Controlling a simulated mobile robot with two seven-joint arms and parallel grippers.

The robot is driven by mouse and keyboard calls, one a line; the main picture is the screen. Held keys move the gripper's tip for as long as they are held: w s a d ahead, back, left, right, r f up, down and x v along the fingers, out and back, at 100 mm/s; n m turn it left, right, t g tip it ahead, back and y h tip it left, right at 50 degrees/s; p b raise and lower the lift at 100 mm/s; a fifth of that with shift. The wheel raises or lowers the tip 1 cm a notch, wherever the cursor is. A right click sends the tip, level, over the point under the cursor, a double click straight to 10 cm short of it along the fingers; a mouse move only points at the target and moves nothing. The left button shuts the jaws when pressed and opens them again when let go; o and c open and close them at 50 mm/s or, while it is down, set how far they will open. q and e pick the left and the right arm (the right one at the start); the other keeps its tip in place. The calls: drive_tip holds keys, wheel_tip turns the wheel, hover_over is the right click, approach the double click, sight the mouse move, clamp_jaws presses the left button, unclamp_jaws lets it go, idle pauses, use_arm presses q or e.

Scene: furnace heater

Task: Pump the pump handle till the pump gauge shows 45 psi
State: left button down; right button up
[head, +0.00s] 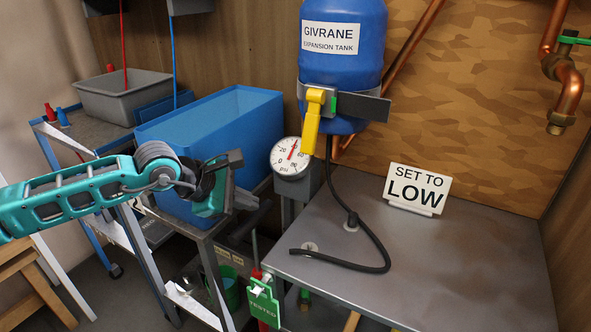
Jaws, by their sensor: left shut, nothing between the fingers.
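The pump gauge (291,157) is a round white dial marked in psi, left of the blue tank's lower end. Its red needle points up and slightly right, between the 20 and 60 marks, roughly 40. What looks like the pump handle, a black bar (255,215) on a thin upright rod, stands below the gauge, left of the metal bench. My left gripper (238,185) is just above and left of this bar, shut and empty; I cannot tell whether it touches the bar. A red body below is partly hidden by a green "TESTED" tag (263,303). My right gripper is not in view.
A black hose (375,245) and a "SET TO LOW" sign (416,189) are on the bench. A blue bin (235,105) stands behind my left arm.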

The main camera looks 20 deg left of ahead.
sight(249, 220)
use_arm(q)
wheel_tip(249, 220, up, 6)
drive_tip(key=p, duration=0.3)
idle(0.5)
drive_tip(key=shift+d, duration=0.1)
idle(0.5)
